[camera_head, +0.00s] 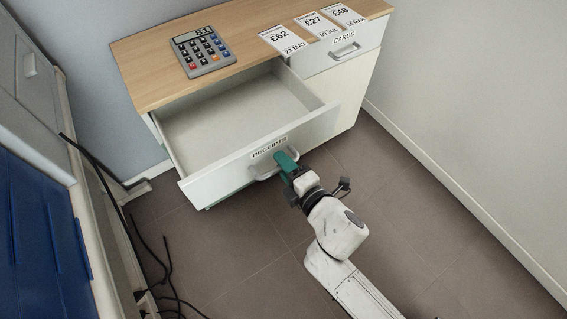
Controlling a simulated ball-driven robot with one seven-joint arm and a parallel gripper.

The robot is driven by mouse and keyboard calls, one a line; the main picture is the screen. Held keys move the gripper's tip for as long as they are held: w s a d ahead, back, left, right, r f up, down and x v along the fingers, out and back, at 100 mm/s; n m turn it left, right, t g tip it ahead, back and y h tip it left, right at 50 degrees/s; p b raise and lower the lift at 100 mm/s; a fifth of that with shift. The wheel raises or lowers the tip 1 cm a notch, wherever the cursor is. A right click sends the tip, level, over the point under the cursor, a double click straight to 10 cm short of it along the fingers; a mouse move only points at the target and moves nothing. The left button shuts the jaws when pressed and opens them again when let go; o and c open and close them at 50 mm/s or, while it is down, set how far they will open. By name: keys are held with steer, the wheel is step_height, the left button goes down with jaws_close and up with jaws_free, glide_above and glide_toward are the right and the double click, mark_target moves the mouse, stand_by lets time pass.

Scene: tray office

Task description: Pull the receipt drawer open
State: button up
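The receipts drawer (232,172) is pulled well out of the wooden-topped cabinet. Its inside (232,118) looks empty. A label reading "RECEIPTS" (269,147) sits on its front, above a pale bar handle (264,172). My gripper (286,160), with green fingers, is at the right end of this handle. The fingers overlap the handle, and I cannot tell from this view whether they are closed on it.
A calculator (202,51) and three receipts (314,25) lie on the cabinet top (160,52). Another labelled drawer (338,52) at the right is shut. Black cables (168,272) lie on the floor at left, near a blue panel (40,235). Floor at right is clear.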

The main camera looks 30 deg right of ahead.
steer(key=v, duration=1)
steer(key=shift+s, duration=0.15)
steer(key=s+d+f+m+g+h, duration=0.35)
steer(key=d+f+m+g, duration=0.3)
steer(key=d+m, duration=0.45)
steer(key=s+a+f+m+g+y, duration=0.25)
steer(key=s+a+m+g, duration=0.25)
steer(key=s+m+g, duration=0.3)
step_height(320, 180, up, 21)
steer(key=p, duration=2)
steer(key=shift+s+d+f+n+y, duration=0.25)
steer(key=shift+s+d+n+y, duration=0.05)
steer(key=shift+y, duration=0.1)
